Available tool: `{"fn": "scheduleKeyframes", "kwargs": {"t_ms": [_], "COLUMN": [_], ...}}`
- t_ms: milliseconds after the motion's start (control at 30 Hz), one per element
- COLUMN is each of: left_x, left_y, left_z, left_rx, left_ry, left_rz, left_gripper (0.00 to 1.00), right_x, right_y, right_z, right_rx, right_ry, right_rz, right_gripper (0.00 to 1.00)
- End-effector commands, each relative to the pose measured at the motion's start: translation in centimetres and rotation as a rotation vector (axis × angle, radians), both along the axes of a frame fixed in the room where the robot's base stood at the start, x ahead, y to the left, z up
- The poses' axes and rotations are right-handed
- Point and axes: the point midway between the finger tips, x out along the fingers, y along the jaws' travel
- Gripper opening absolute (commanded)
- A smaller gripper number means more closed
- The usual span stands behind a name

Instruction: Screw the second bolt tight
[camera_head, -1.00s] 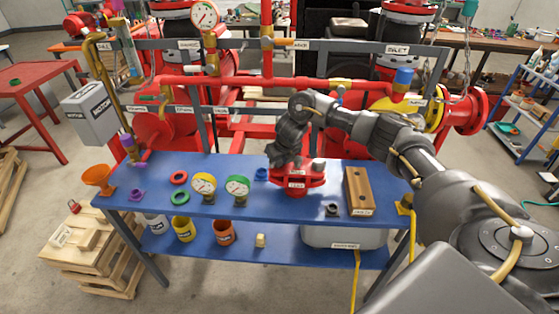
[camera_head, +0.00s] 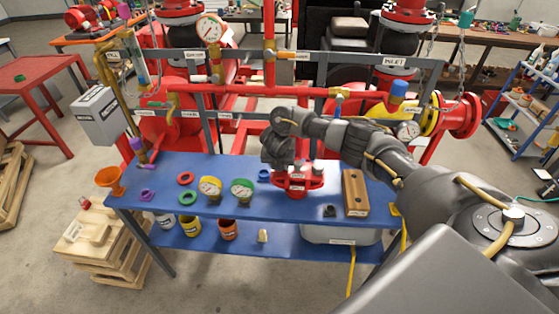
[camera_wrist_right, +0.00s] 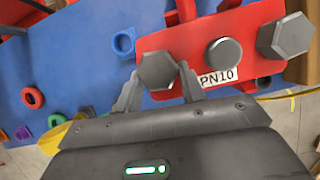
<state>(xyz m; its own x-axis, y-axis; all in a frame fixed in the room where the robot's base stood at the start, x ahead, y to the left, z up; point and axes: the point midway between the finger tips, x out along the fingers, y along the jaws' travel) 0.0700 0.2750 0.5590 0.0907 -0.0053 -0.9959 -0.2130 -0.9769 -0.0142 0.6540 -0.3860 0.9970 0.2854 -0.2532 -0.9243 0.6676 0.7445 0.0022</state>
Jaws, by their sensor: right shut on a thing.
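The red flange part (camera_head: 297,184) with white label stands on the blue bench. In the right wrist view, the flange (camera_wrist_right: 265,68) bears the label PN10. A grey hex bolt head (camera_wrist_right: 157,70) sits at its left end, between the fingertips of my right gripper (camera_wrist_right: 158,82), which is shut on it. A round grey head (camera_wrist_right: 223,55) sits in the middle, and another hex bolt head (camera_wrist_right: 287,37) at the right end looks larger and nearer the camera. In the head view my right gripper (camera_head: 279,163) is over the flange's left side, its fingers hidden. My left gripper is out of view.
The blue bench (camera_head: 235,212) also holds a wooden block (camera_head: 355,192), a small black part (camera_head: 330,211), two gauges (camera_head: 210,186), coloured rings (camera_head: 186,179) and an orange funnel (camera_head: 110,180). Red pump pipes (camera_head: 270,91) stand behind the bench.

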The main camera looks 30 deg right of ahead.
Motion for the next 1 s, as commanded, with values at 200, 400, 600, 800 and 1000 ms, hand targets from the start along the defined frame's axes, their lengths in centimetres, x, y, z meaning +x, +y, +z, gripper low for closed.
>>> {"fn": "scheduleKeyframes", "kwargs": {"t_ms": [200,400,600,800,1000], "left_x": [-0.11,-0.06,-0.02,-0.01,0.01], "left_y": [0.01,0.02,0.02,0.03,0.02], "left_z": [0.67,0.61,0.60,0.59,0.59], "left_rx": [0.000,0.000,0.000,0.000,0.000], "left_ry": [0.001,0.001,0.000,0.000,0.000], "left_rz": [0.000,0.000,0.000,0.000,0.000], "left_gripper": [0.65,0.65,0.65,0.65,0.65], "right_x": [-0.22,-0.43,-0.56,-0.60,-0.27], "right_y": [-0.46,-0.80,-0.96,-0.95,-0.39], "right_z": [-0.11,-0.18,-0.28,-0.38,-0.29], "right_rx": [-0.011,-0.015,-0.019,-0.020,-0.014], "right_ry": [0.007,0.009,0.010,0.012,0.009], "right_rz": [-0.389,-0.601,-0.634,-0.632,-0.624], "right_gripper": [0.17,0.17,0.17,0.55,0.67]}}
